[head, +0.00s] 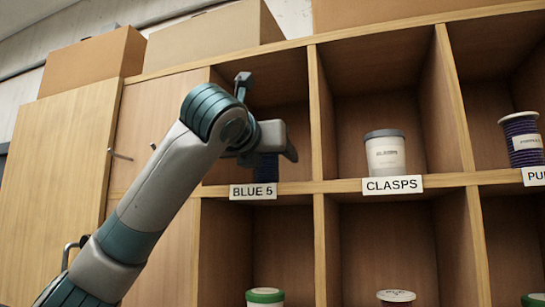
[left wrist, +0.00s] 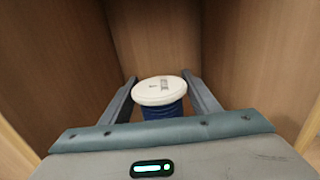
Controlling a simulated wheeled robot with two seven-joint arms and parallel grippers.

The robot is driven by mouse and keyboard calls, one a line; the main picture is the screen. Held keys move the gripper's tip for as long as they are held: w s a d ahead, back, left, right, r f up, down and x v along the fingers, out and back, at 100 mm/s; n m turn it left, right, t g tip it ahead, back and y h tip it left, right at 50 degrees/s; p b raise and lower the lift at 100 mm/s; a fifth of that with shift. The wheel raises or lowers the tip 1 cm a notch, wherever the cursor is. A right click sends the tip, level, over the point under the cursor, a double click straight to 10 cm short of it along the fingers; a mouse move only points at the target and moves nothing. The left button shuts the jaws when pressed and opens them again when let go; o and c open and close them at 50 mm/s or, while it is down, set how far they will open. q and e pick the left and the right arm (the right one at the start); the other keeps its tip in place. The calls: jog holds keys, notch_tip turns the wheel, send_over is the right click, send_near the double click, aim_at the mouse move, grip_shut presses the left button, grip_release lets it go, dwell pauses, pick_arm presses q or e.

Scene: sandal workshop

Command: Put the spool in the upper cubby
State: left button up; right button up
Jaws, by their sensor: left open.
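My left gripper (head: 268,122) reaches into this cubby. In the left wrist view its two open fingers (left wrist: 162,84) lie on either side of the spool, with a small gap showing at the white top. Whether the lower sides touch cannot be seen. My right gripper is not in view.
To the right, the CLASPS cubby holds a white jar (head: 385,154), and a purple spool (head: 521,140) stands beyond. Lower cubbies hold several containers. Cardboard boxes (head: 212,40) sit on top; cabinet doors (head: 62,135) are left.

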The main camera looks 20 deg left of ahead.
pick_arm(q)
jog(key=shift+s+r, duration=0.1)
jog(key=shift+r, duration=0.05)
jog(key=shift+s+b, duration=0.6)
jog(key=s+b, duration=0.6)
jog(key=s, duration=0.4)
jog(key=shift+s+a, duration=0.2)
jog(key=shift+s, duration=0.15)
dwell(0.8)
